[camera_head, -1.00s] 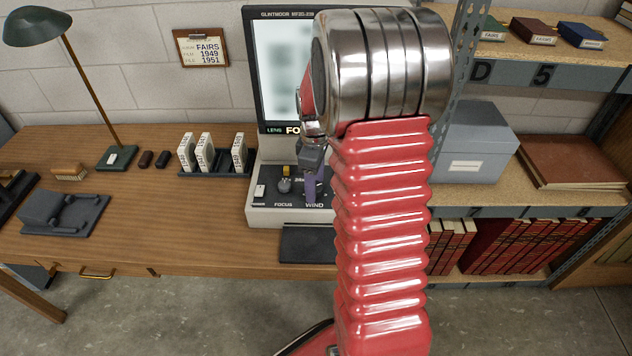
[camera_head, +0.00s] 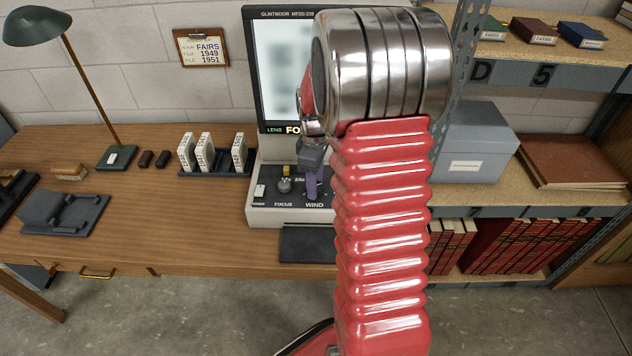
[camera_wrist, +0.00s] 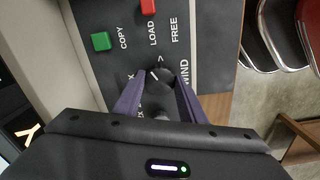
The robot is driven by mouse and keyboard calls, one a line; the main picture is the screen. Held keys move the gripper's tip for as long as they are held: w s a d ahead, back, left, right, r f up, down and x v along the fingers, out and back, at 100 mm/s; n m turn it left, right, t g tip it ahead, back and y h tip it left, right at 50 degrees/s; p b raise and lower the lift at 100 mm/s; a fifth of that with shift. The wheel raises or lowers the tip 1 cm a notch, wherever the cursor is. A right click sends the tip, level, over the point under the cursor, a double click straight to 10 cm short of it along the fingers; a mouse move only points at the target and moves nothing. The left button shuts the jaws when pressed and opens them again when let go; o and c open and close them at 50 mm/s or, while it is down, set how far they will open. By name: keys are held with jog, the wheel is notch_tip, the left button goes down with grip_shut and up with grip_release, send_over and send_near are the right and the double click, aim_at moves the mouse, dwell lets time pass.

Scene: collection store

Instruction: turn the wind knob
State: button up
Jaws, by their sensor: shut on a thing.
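The wind knob (camera_wrist: 158,76) is a small black round knob with a pale pointer line, beside the word WIND in the wrist view. My gripper (camera_wrist: 157,86) has its two purple fingers on either side of the knob, shut on it. In the head view my gripper (camera_head: 312,181) reaches down to the reader's control panel (camera_head: 262,206) above the WIND label. The knob itself is hidden there behind the fingers.
The reader's screen (camera_head: 272,75) stands behind the panel. The focus knob (camera_head: 284,186) is close left of my gripper. A green button (camera_wrist: 101,41) and a red button (camera_wrist: 149,7) sit on the panel. Several white boxes (camera_head: 206,152) stand to the left.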

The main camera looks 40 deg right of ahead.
jog(key=shift+m, duration=0.3)
jog(key=m, duration=0.8)
jog(key=shift+m, duration=0.4)
jog(key=m, duration=0.4)
jog(key=shift+m, duration=2.1)
jog(key=o, duration=1.1)
jog(key=shift+c, duration=0.2)
